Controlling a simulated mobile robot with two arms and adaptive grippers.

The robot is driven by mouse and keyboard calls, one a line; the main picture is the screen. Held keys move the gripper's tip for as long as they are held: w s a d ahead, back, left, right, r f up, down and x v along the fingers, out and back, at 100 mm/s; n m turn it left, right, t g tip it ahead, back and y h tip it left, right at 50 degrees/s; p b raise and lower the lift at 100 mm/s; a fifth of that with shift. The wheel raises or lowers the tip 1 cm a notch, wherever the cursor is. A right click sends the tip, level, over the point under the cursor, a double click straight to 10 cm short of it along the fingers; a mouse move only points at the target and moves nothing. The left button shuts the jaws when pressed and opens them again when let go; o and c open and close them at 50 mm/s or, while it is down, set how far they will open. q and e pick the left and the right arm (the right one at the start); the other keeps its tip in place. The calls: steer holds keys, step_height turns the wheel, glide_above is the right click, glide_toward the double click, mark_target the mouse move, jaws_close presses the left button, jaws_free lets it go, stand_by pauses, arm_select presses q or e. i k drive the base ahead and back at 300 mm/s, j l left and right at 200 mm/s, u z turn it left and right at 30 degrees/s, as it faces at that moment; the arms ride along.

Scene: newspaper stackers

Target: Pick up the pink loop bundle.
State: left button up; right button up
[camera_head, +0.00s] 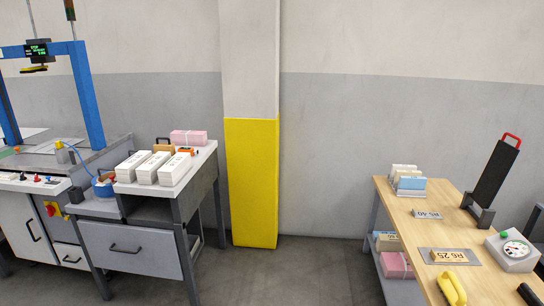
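A pink bundle (188,138) lies at the back of the grey worktable on the left, behind the white stacks. It looks like a flat block with a pale line around its middle; whether this is a loop is too small to tell. More pink material (395,266) sits on the lower shelf of the wooden table at the right, partly hidden by the tabletop. Neither of my grippers shows in the head view, and nothing is touching either pink item.
White stacks (173,169) stand at the front of the grey worktable (203,158). A blue-framed machine (86,95) is at the left. A yellow-based pillar (252,180) stands between the tables. Open floor (300,275) lies between.

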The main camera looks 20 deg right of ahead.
mark_target(397, 266)
steer(key=i+l+z, duration=0.15)
steer(key=i+z, duration=0.3)
steer(key=i, duration=0.5)
steer(key=i+j+z, duration=0.15)
steer(key=i+z, duration=0.25)
steer(key=i, duration=0.55)
